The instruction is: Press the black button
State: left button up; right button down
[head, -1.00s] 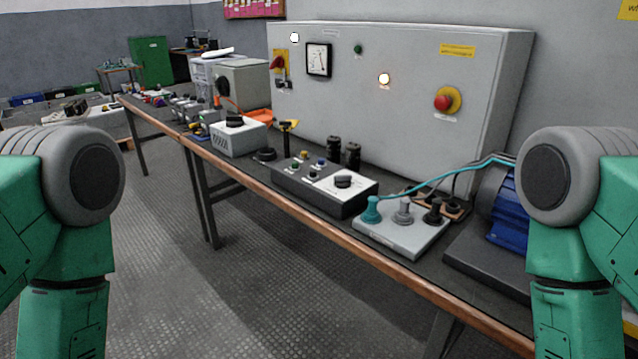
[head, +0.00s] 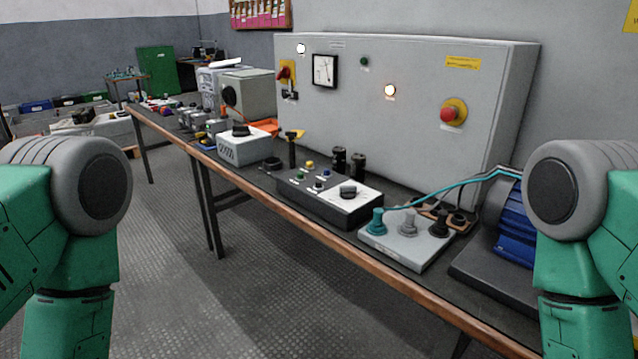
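A dark control box (head: 325,208) with a pale top stands on the bench near the middle of the view. Its top carries several small buttons, among them a green one (head: 300,174), a yellow one (head: 310,165) and a blue one (head: 326,173). A small dark button, which looks black (head: 318,186), sits nearest the front edge. A larger black knob (head: 348,191) is to its right. Neither of my grippers is in view. Only the upper parts of my green arms show at the left and right edges, well apart from the box.
The long bench (head: 270,220) has a wooden front edge. A grey terminal board (head: 405,250) with a teal cable and a blue motor (head: 515,225) are right of the box. A grey cabinet (head: 425,130) stands behind. The floor in front (head: 270,310) is clear.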

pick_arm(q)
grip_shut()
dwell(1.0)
